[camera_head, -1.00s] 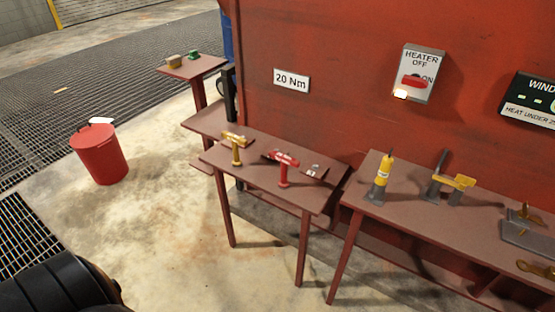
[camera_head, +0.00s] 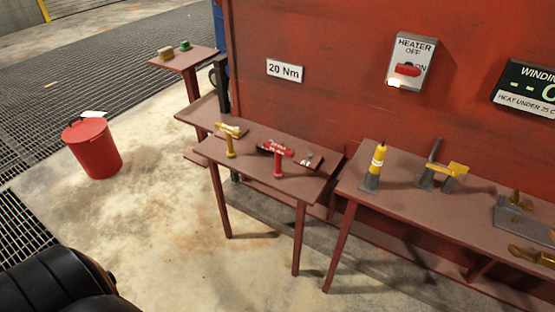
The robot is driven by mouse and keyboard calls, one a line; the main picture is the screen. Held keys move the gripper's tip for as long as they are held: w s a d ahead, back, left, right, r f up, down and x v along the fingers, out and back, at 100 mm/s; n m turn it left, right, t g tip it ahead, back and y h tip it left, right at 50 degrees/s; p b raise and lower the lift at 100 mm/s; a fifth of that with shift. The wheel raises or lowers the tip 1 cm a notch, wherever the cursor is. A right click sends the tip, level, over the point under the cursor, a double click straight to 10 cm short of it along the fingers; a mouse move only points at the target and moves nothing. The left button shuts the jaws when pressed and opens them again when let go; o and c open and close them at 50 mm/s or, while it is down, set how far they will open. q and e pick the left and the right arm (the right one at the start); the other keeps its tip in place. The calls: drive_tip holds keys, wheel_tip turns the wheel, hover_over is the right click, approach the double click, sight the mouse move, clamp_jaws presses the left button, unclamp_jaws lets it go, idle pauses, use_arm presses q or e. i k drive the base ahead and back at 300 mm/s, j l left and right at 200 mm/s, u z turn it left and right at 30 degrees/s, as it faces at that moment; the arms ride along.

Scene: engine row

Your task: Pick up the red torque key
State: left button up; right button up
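The red torque key (camera_head: 277,158) stands upright on the small red-brown table (camera_head: 240,170) in the middle of the view, its T-shaped head at the top. A yellow key (camera_head: 229,138) of similar shape stands to its left on the same table. A small light-coloured piece (camera_head: 308,160) lies to its right. A sign reading "20 Nm" (camera_head: 285,71) is on the red wall above. Neither of my grippers is in view. Only a dark rounded part, likely mine, shows at the lower left.
A longer table (camera_head: 400,205) at the right holds a yellow cylinder tool (camera_head: 379,160), a yellow-handled grey fixture (camera_head: 450,172) and other parts. A red bucket (camera_head: 94,150) stands on the floor at the left. A small high table (camera_head: 190,60) is behind. The floor in front is clear.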

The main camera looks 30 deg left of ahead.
sight(279, 175)
drive_tip(key=i+u, duration=0.15)
drive_tip(key=u, duration=0.35)
drive_tip(key=i+l+u, duration=0.1)
drive_tip(key=u, duration=0.4)
drive_tip(key=i+l+u, duration=0.15)
drive_tip(key=u, duration=0.35)
drive_tip(key=i+l, duration=0.1)
drive_tip(key=i, duration=0.65)
